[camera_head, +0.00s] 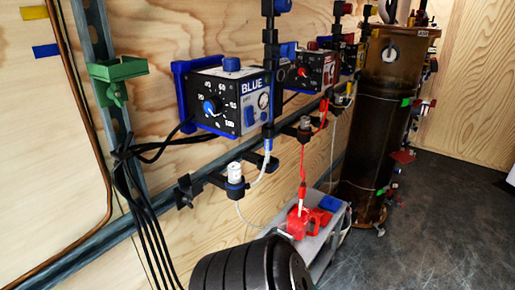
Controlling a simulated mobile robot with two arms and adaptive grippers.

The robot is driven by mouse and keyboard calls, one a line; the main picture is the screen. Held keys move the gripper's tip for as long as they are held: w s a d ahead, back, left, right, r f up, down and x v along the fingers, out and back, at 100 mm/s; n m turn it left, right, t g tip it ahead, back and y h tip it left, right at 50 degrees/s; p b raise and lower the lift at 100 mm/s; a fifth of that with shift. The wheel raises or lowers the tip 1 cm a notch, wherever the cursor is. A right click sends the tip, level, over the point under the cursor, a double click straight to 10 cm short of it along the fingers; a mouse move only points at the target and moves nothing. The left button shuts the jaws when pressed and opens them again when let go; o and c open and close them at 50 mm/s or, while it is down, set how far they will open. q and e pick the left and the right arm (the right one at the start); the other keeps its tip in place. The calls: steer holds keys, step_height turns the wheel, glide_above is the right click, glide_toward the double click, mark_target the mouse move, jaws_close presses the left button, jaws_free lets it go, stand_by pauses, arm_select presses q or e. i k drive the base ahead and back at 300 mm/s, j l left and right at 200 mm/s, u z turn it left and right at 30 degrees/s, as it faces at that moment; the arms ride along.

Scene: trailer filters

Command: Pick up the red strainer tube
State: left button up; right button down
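A thin red tube (303,158) hangs from a holder on the wall rail, below the red-trimmed pump box (316,69). Its lower end has a pale fitting (302,190) and meets a red piece (298,222) at the grey shelf. I cannot tell whether the tube's end sits inside the red piece or just in front of it. Neither of my grippers can be made out in the head view.
A pump box labelled BLUE (229,98) is mounted on the wall rail, with black cables at its left. A blue item (331,203) lies on the grey low shelf (322,245). A tall brown cylinder (378,140) stands behind. Dark floor (440,220) is open at the right.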

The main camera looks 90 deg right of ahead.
mark_target(303, 187)
steer(key=z, duration=3.1)
steer(key=l, duration=0.1)
